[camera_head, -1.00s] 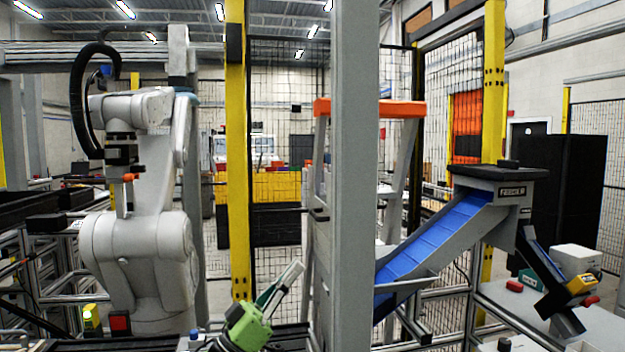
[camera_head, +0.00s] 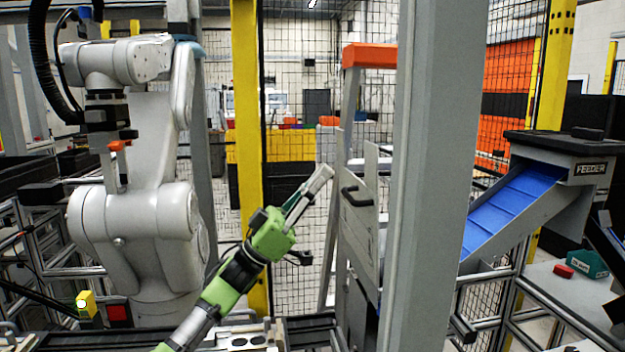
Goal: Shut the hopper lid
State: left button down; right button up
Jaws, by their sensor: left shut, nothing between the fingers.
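A grey upright panel with a black handle (camera_head: 352,194) stands just left of the thick grey post; it looks like the raised hopper lid (camera_head: 362,232). The grey body below it is partly hidden by the post, so I cannot tell how the lid joins it. My left gripper (camera_head: 325,173), on a green and grey arm, is shut and empty. In the picture its fingertips are just left of and above the handle, with a small gap between. I cannot tell the gap in depth. My right gripper is not in view.
The thick grey post (camera_head: 430,180) stands right of the panel. A feeder (camera_head: 590,169) with a dark flat top and a blue chute (camera_head: 512,205) is at the right. A white robot arm (camera_head: 135,235) stands at the left. A yellow post (camera_head: 245,130) and mesh fence are behind.

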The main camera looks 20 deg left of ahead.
pick_arm(q)
jog(key=w+d+r+p, duration=0.3)
jog(key=w+d, duration=0.1)
jog(key=d, duration=0.1)
jog(key=shift+w+d+r, duration=0.2)
jog(key=shift+d+r, duration=0.2)
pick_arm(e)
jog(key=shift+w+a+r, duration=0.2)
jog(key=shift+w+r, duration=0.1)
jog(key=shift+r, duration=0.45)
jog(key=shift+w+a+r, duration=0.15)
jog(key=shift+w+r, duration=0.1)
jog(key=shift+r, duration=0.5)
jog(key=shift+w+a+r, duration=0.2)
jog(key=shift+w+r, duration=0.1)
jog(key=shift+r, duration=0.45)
pick_arm(q)
jog(key=shift+p, duration=0.3)
